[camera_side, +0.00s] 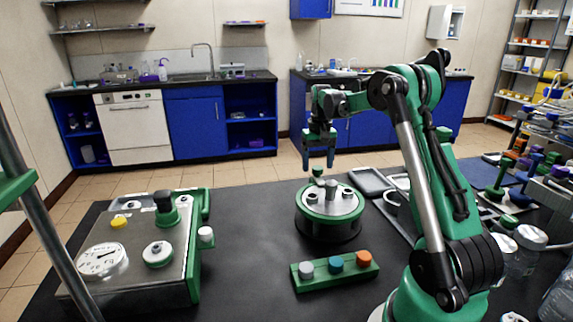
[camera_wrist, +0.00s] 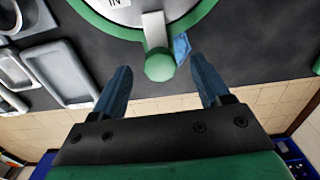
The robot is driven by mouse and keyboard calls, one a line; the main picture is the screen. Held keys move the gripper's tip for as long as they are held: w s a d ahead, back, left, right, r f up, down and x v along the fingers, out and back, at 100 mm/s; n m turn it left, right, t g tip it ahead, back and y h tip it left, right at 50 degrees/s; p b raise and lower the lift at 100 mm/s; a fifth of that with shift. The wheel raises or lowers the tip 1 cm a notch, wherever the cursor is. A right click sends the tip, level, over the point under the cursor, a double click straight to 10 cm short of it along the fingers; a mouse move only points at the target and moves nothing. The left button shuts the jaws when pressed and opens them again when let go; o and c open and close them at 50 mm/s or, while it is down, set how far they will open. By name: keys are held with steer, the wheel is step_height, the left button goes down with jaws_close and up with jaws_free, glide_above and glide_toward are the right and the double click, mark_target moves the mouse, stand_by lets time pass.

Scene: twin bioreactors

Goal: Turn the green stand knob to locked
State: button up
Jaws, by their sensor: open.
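A round green knob (camera_wrist: 160,65) sits at the end of a short grey arm on a round, green-rimmed stand (camera_wrist: 100,22) in the wrist view. In the side view the stand (camera_side: 312,224) is on the black table, with a small green knob (camera_side: 318,171) at its far edge. My gripper (camera_side: 319,163) points down just above that knob. In the wrist view my gripper (camera_wrist: 166,74) is open, with its blue fingers on either side of the knob and no visible contact. The lettering "IN" shows on the stand's top; I cannot read the knob's lock state.
A block with grey, blue and orange knobs (camera_side: 335,277) lies in front of the stand. A panel with a gauge (camera_side: 103,259) and several knobs is at the left. Grey trays (camera_side: 372,182) lie right of the stand. The table between panel and stand is clear.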

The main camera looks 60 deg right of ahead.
mark_target(317, 168)
steer(key=shift+r, duration=2.55)
steer(key=shift+a, duration=0.1)
steer(key=w+a+r+n+t+h, duration=0.1)
steer(key=a+r+n+t, duration=0.1)
steer(key=a, duration=0.7)
steer(key=a+r+n+t, duration=0.1)
steer(key=a+r+n, duration=0.15)
steer(key=a, duration=0.55)
steer(key=s+a+f+n+t, duration=0.2)
steer(key=a, duration=0.4)
steer(key=s+a+f+n+t+y, duration=0.1)
steer(key=s+a+f+n+t, duration=0.1)
steer(key=a, duration=0.4)
steer(key=shift+s+a+f, duration=0.15)
steer(key=shift+s+f, duration=0.4)
steer(key=shift+s, duration=0.2)
